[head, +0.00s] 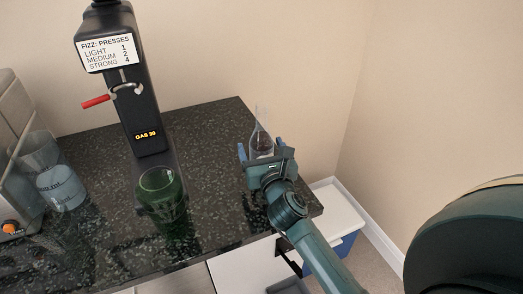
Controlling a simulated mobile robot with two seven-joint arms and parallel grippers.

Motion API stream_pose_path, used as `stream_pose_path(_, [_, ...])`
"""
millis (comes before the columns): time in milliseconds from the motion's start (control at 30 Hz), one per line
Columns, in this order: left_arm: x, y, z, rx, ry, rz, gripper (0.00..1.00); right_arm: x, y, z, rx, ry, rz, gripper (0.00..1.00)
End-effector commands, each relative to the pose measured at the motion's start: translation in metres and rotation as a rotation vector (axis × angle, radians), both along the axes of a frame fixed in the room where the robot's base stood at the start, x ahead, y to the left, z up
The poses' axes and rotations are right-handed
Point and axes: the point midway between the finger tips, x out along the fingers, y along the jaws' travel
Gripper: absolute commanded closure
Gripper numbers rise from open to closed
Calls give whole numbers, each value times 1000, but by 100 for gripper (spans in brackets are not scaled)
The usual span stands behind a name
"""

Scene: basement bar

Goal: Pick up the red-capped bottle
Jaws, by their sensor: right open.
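A clear, narrow-necked bottle (260,140) stands upright near the right back corner of the dark counter. I see no red cap on it, and its lower part is hidden by my right gripper. My right gripper (261,149) reaches in from the front right, open, with its blue fingers on either side of the bottle in the picture. I cannot tell whether they touch it. My left gripper is out of view.
A black fizz machine (129,95) with a red lever stands at the back. A green glass (161,191) is below it. Clear glasses (61,188) and a grey appliance (14,120) are at the left. The speckled counter (212,165) is clear between the green glass and my gripper.

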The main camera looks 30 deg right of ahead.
Motion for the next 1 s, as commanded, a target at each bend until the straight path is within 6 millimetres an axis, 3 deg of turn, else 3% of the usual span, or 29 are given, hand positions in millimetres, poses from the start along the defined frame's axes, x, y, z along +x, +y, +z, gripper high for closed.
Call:
stream_pose_path(133, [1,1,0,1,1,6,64,16,-3,0,-1,0,0,21])
stream_pose_path(400, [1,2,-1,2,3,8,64,18,-3,0,-1,0,1,21])
stream_pose_path(1000, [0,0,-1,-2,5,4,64,18,-3,0,-1,0,1,70])
